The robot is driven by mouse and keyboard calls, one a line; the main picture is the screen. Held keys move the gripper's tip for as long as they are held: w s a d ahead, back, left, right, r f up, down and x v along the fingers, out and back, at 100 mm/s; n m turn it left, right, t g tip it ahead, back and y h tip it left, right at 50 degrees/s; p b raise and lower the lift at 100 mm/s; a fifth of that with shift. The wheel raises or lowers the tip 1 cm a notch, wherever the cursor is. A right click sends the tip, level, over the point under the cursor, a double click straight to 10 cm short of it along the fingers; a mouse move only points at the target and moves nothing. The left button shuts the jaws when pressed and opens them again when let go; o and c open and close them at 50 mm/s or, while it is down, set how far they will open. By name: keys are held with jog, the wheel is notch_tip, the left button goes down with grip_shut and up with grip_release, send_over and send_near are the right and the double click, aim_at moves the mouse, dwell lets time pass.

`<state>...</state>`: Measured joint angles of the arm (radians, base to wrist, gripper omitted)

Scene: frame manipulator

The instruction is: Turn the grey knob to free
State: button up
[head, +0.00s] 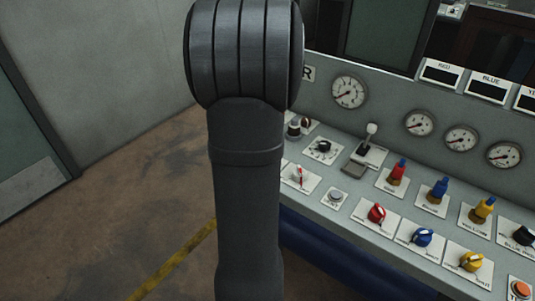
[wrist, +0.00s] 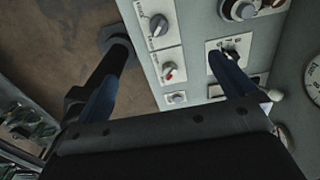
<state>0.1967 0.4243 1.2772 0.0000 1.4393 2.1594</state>
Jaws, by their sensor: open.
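The grey knob (wrist: 158,25) sits on a white label plate at the panel's left edge, at the top of the wrist view. Its label is too blurred to read. In the head view it does not show; my arm covers that end of the panel. My gripper (wrist: 165,66) is open, its two blue fingers wide apart over the panel edge in the wrist view. Nothing is between the fingers in their grip. The grey knob lies further up the picture than the fingertips and looks apart from them. In the head view my gripper is not visible.
A white knob with a red pointer (wrist: 168,72) and a push button (wrist: 177,98) lie below the grey knob. A black knob (wrist: 230,50) is near the right finger, beside a lever (head: 371,135). Coloured knobs and gauges fill the right. Floor (head: 100,220) is clear.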

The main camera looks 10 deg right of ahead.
jog(key=shift+r, duration=0.45)
